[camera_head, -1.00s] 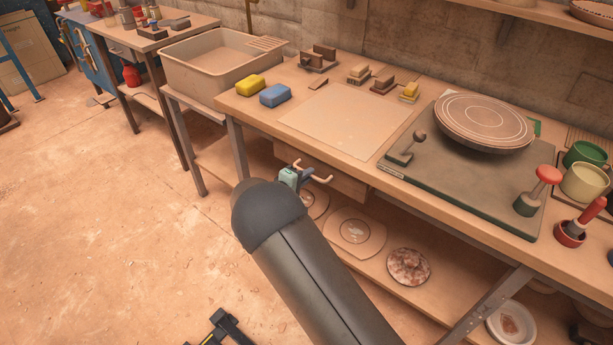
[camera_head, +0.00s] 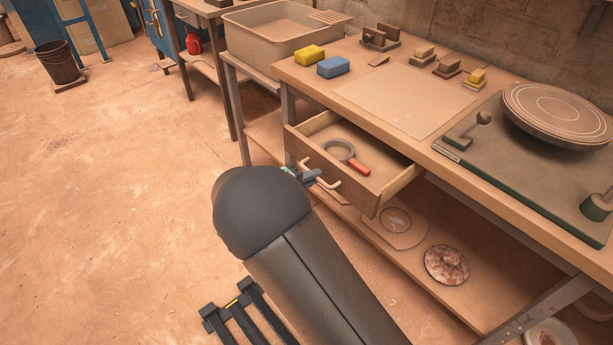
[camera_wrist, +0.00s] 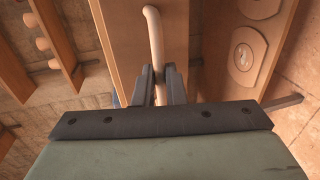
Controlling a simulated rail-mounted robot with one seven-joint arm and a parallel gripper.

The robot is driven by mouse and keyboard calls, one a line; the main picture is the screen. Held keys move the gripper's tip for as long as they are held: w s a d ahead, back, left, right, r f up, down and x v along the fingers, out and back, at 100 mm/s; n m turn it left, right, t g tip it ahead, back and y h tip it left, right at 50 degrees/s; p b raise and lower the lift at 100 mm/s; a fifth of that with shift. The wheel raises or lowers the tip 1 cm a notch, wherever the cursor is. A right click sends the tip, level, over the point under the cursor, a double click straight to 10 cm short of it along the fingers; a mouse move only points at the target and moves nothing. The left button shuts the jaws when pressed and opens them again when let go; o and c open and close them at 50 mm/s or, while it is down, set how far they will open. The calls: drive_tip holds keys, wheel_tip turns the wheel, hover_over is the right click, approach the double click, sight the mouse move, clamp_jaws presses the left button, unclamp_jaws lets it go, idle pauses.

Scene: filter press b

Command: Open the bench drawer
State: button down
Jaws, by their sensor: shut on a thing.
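The bench drawer (camera_head: 376,198) stands pulled well out from under the bench top, its inside showing in the head view. A magnifier-like tool with a grey ring and red handle (camera_head: 359,167) lies in it. The drawer's pale bar handle (camera_head: 322,176) is on its front; it also shows in the wrist view (camera_wrist: 153,30). My gripper (camera_head: 309,177) is at the handle, partly hidden behind my arm. In the wrist view my gripper's fingers (camera_wrist: 160,85) are closed around the handle bar.
The bench top holds a yellow block (camera_head: 311,53), a blue block (camera_head: 333,67) and a round wheel (camera_head: 558,115) on a dark base. A lower shelf (camera_head: 480,304) with plates runs beneath the drawer. A bucket (camera_head: 60,62) stands at the far left. The floor left of the bench is mostly clear.

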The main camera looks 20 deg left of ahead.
drive_tip(key=shift+s+a, duration=0.15)
drive_tip(key=shift+s, duration=0.25)
drive_tip(key=c, duration=1.5)
unclamp_jaws()
drive_tip(key=v, duration=1.7)
drive_tip(key=shift+s+a, duration=0.15)
drive_tip(key=shift+a, duration=0.05)
drive_tip(key=shift+d, duration=0.1)
